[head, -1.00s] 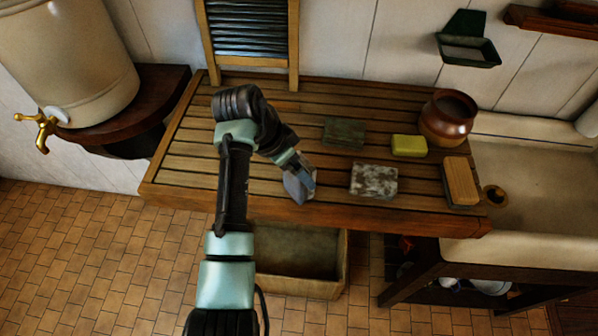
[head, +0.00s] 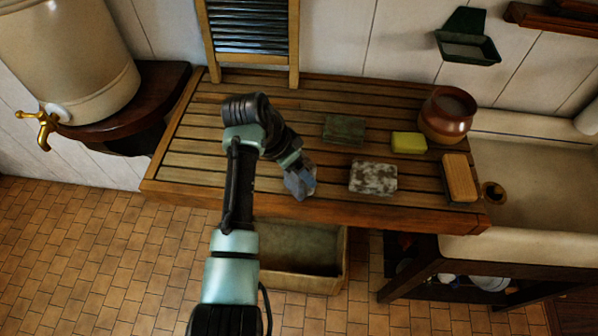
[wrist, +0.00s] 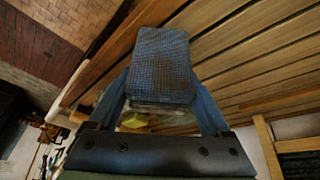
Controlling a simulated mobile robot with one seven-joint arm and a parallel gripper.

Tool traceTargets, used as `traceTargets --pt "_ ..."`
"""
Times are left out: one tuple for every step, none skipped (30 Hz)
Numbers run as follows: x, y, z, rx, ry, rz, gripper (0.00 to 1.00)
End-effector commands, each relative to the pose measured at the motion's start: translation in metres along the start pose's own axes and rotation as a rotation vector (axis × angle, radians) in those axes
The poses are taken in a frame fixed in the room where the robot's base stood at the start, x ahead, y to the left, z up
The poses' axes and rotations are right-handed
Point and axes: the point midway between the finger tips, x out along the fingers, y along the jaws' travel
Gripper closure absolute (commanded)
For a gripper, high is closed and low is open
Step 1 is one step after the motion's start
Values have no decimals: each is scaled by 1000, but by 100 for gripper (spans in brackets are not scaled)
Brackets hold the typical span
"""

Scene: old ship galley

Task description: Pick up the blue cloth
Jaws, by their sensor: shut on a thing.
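The blue cloth (wrist: 162,65) is a folded, rectangular, woven-looking pad. In the wrist view it sits between the two fingers of my gripper (wrist: 165,95), which is shut on it. In the head view my gripper (head: 299,180) is over the front edge of the slatted wooden board (head: 200,160), left of a mottled grey block. There the blue cloth (head: 302,183) shows only as a small blue-grey patch at the fingers. I cannot tell whether it is clear of the slats.
A mottled grey block (head: 373,177), a dark green block (head: 344,130), a yellow sponge (head: 408,143), a wooden brush (head: 460,178) and a brown pot (head: 447,115) are on the board's right part. A sink (head: 540,190) adjoins it. The board's left part is clear.

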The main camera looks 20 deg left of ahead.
Motion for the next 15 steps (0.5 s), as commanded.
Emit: traceTargets --pt "0 0 0 0 1 -1 85" --pt "-1 0 0 0 1 -1 85" --pt "-2 0 -1 1 1 -1 85" --pt "-3 0 -2 1 2 -2 85" --pt "-5 0 -3 1 2 -2 85" --pt "-9 -1 -5 1 3 -3 85" --pt "-13 -1 -7 2 4 -4 85" --pt "-18 0 -9 3 4 -4 85" --pt "-25 0 -11 4 4 -5 85" --pt "-30 0 -14 3 5 -6 85" --pt "-36 0 -16 3 5 -6 85" --pt "-44 1 -20 4 4 -6 85" --pt "-50 1 -22 4 4 -6 85" --pt "-56 1 -25 4 4 -7 85" --pt "-62 2 -27 4 3 -5 85"
